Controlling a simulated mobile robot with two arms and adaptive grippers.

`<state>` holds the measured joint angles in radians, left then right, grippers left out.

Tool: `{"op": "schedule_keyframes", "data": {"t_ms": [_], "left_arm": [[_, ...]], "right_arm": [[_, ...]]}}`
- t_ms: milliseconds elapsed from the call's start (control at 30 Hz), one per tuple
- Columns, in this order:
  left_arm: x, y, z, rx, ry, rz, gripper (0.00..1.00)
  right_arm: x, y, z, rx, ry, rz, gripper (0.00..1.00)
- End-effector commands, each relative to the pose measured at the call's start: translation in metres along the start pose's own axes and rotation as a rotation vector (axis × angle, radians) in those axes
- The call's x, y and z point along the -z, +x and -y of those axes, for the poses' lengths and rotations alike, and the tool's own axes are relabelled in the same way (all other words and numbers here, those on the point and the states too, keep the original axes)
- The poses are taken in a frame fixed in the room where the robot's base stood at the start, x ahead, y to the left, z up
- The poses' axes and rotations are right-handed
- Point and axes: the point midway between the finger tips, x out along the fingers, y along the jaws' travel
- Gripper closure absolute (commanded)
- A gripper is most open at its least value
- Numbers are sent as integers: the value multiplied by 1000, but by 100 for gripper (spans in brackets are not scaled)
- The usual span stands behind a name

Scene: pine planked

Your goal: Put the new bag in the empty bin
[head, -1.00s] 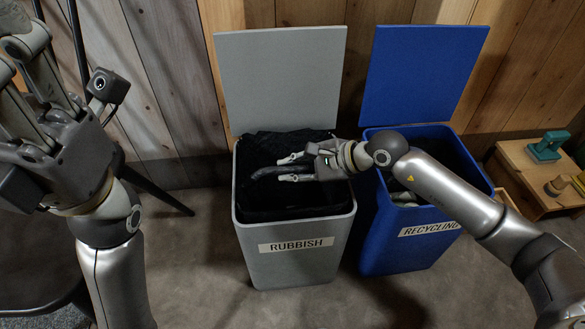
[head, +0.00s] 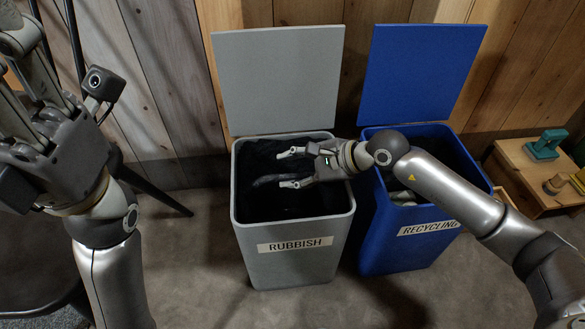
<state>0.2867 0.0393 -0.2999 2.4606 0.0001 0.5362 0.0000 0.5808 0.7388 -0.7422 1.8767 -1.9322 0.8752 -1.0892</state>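The grey bin labelled RUBBISH (head: 297,262) stands open with its lid raised behind it. The black bag (head: 264,181) lies inside it, below the rim; a lighter fold shows beside my fingers, and the rest merges with the dark interior. My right gripper (head: 283,169) reaches in over the bin's right rim. Its two fingers are spread apart, with no bag visibly pinched between them. My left gripper (head: 18,95) is raised at the far left, away from the bin, and is partly cut off by the picture edge.
A blue bin labelled RECYCLING (head: 417,251) stands close on the right, lid up, with some pale contents. My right arm passes above it. A wooden stand (head: 525,180) with a teal object (head: 545,146) is at the far right. A plank wall is behind.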

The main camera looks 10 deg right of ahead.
Motion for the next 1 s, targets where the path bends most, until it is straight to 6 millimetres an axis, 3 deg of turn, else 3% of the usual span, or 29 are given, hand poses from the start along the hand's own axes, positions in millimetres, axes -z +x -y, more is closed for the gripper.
{"op": "schedule_keyframes", "data": {"t_ms": [533,733,1000], "left_arm": [[0,0,0,0,0,0,61],[0,0,0,0,0,0,61],[0,0,0,0,0,0,61]], "right_arm": [[2,-97,0,0,-1,-5,56],[1,-113,0,1,-1,-2,56],[0,-116,0,0,0,-1,56]]}}
